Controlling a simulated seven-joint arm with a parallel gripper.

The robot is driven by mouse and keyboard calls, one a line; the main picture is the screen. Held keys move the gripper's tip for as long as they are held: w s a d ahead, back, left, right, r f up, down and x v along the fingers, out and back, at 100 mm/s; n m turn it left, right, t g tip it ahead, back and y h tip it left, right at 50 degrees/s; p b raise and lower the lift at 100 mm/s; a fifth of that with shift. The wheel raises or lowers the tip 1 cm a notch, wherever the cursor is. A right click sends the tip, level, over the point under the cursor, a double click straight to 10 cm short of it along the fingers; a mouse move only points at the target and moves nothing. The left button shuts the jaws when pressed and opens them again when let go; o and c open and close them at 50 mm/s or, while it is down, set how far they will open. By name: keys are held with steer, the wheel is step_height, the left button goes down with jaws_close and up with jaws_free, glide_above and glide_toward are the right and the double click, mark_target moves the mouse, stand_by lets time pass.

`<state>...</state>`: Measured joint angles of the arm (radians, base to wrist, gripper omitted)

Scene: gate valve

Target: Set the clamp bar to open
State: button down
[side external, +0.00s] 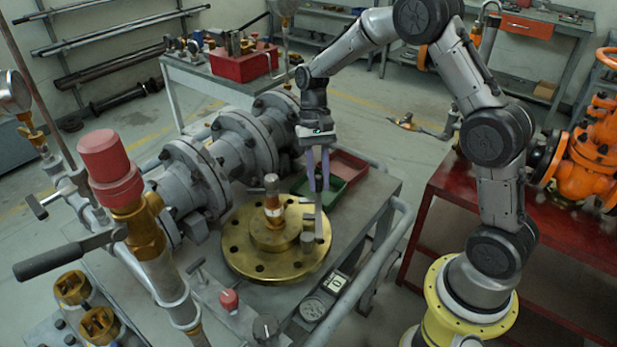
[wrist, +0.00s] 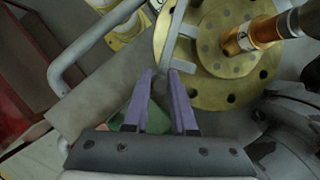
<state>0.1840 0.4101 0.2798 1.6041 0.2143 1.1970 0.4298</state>
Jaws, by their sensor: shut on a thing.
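The clamp bar (side external: 319,222) is a narrow grey bar at the right edge of the round brass flange (side external: 237,256). In the wrist view the bar (wrist: 178,32) runs from the top edge down between my fingers, beside the flange's raised hub. My gripper (side external: 318,187) reaches down from above with two purple fingers, shut on the upper part of the bar. In the wrist view my gripper (wrist: 161,78) has its fingertips either side of the bar's near end. The fingers partly hide that end. A copper-coloured stem (side external: 272,208) stands upright at the flange's middle.
Red (side external: 346,165) and green (side external: 337,194) trays lie just behind my fingers on the cart. Grey flanged piping (side external: 195,175) runs left of the brass flange. A cart rail (side external: 375,262) borders the right side.

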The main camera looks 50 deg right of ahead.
steer(key=shift+s+d+m, duration=0.2)
steer(key=shift+s+m, duration=0.1)
steer(key=c, duration=0.7)
jaws_free()
steer(key=shift+c, duration=0.2)
steer(key=shift+r, duration=0.1)
steer(key=v, duration=1.3)
steer(key=shift+d+r, duration=0.2)
steer(key=shift+r, duration=0.1)
steer(key=shift+a, duration=0.1)
